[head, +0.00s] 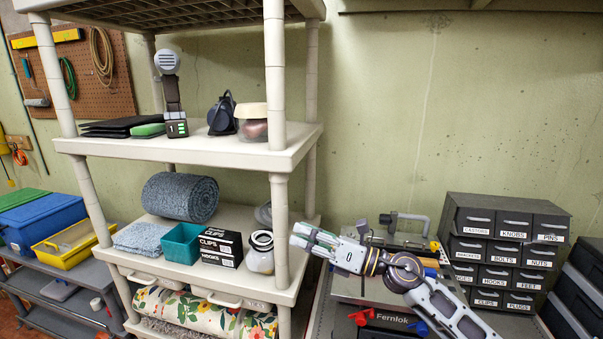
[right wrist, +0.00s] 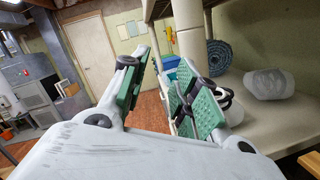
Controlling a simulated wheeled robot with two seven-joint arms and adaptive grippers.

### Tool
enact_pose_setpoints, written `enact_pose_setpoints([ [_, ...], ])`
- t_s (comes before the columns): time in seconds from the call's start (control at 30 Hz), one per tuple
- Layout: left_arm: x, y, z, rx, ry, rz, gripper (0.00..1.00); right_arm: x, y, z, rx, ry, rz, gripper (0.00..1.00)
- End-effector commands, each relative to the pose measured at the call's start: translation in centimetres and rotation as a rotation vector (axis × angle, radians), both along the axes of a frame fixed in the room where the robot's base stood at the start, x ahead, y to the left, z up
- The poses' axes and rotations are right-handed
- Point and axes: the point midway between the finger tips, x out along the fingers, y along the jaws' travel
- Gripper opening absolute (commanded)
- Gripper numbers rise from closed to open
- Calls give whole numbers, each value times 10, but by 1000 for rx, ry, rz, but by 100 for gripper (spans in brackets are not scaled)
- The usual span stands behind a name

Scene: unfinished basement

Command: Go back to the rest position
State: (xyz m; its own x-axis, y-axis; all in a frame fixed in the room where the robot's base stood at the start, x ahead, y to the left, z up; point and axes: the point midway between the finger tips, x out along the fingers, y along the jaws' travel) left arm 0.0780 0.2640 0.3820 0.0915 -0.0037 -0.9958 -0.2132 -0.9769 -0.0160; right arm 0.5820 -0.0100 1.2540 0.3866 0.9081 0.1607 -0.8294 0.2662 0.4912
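My right gripper (head: 312,239) reaches in from the lower right in the head view and points left, near the right post of the shelving unit (head: 279,225). In the right wrist view its two green-padded fingers (right wrist: 160,85) stand apart with nothing between them, so it is open and empty. A jar with a white lid (head: 260,252) stands on the middle shelf just left of the gripper in the head view. My left gripper is in neither view.
The middle shelf holds a rolled grey-blue mat (head: 180,197), a teal bin (head: 182,243) and black boxes (head: 221,247). A labelled drawer cabinet (head: 505,250) and a toolbox (head: 385,318) stand right of the shelving. A door (right wrist: 101,52) shows across the room.

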Motion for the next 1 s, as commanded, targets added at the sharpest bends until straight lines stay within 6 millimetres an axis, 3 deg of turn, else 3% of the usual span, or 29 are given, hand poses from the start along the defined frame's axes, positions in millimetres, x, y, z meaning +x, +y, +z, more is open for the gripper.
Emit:
enact_pose_setpoints([
  [0.3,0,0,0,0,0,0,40,8,-23,19,379,232,-143,30],
  [0.5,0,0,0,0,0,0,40,17,-52,16,604,398,-249,30],
  [0.77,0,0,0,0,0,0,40,25,-95,-12,876,631,-404,30],
  [1.0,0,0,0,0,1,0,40,23,-136,-57,1105,856,-565,30],
])
